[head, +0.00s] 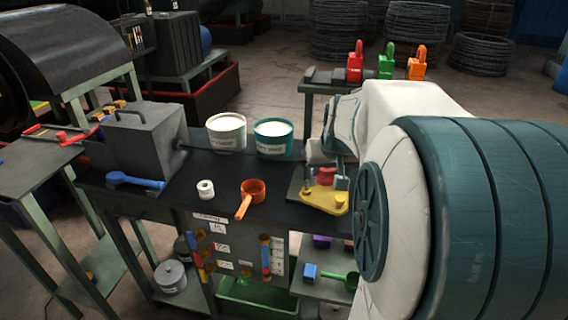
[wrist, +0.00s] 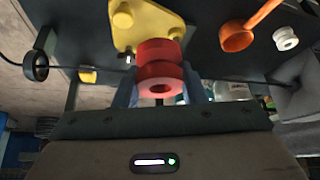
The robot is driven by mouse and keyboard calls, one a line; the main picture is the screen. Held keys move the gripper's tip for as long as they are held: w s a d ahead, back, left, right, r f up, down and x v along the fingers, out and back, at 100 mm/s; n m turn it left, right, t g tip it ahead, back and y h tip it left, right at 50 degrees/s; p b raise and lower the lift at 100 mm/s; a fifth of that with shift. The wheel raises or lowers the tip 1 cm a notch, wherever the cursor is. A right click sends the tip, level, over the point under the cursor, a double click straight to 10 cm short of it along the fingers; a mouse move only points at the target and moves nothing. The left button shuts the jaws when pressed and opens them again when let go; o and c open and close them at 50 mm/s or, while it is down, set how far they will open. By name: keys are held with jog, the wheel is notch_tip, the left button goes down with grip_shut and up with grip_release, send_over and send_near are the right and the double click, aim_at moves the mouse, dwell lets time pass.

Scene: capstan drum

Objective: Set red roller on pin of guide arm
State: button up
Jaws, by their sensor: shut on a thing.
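The red roller (wrist: 157,73) is a grooved spool with a bore hole in the face toward the wrist camera. My gripper (wrist: 160,88) is shut on it, one blue-grey finger on each side. In the head view the roller (head: 325,175) shows between the fingers (head: 326,178), above or at the yellow guide arm (head: 322,202). The guide arm is a flat plate with raised knobs on a dark base. In the wrist view the roller overlaps the near corner of the guide arm (wrist: 142,27). The pin under the roller is hidden. I cannot tell whether roller and arm touch.
An orange scoop (head: 252,190) and a white spool (head: 205,189) lie left on the dark bench. A white tub (head: 226,133) and a teal tub (head: 273,138) stand behind. A grey box (head: 145,138) and a blue tool (head: 135,181) are farther left. Padlocks (head: 386,62) stand at the back.

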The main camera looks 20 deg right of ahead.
jog(key=w+f, duration=0.1)
jog(key=w, duration=0.2)
jog(key=w+f+p, duration=0.1)
jog(key=w+f, duration=0.1)
jog(key=w, duration=0.1)
jog(key=w+f, duration=0.2)
jog(key=shift+w+a+f+p, duration=0.1)
jog(key=shift+w+a+p, duration=0.1)
jog(key=shift+w+p, duration=0.2)
jog(key=shift+f+p, duration=0.4)
jog(key=shift+f, duration=1.7)
jog(key=shift+f, duration=0.2)
jog(key=o, duration=1.1)
jog(key=shift+r, duration=0.1)
jog(key=shift+o, duration=0.2)
